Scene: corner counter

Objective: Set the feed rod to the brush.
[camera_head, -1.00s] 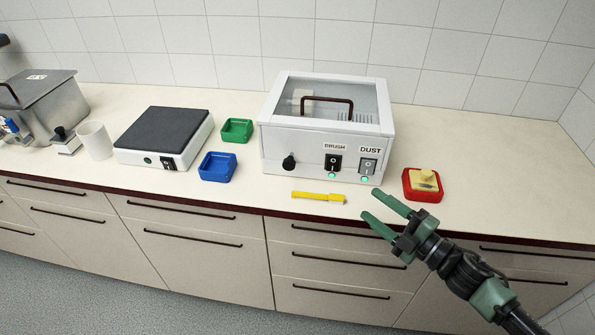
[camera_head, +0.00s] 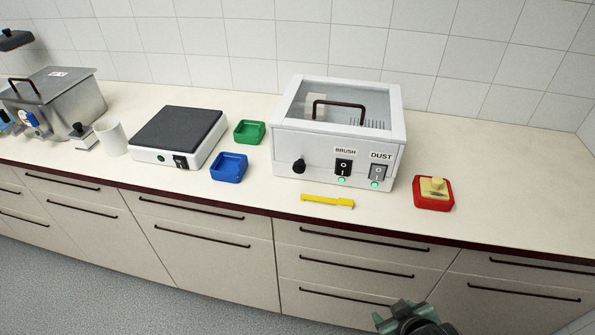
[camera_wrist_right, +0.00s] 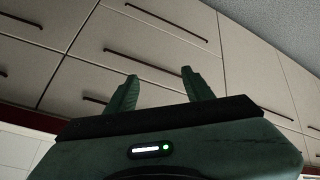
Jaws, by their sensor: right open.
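A yellow rod-like piece (camera_head: 328,201), seemingly the feed rod, lies flat on the counter in front of the white box machine (camera_head: 290,150). The machine has a clear lid, a black knob (camera_head: 299,166), a switch labelled BRUSH (camera_head: 343,167) and one labelled DUST (camera_head: 378,172). Green lights glow under both switches. No bristles can be made out through the lid. My right gripper (camera_head: 403,316) is at the bottom edge of the head view, in front of the drawers and below the counter top. In the right wrist view (camera_wrist_right: 160,78) its fingers are apart and empty.
A red tray (camera_head: 434,204) holding a cream piece (camera_head: 434,188) stands right of the machine. Blue (camera_head: 229,178) and green (camera_head: 249,137) trays, a dark-topped plate unit (camera_head: 180,132), a white cup (camera_head: 110,139) and a metal tank (camera_head: 62,105) stand left.

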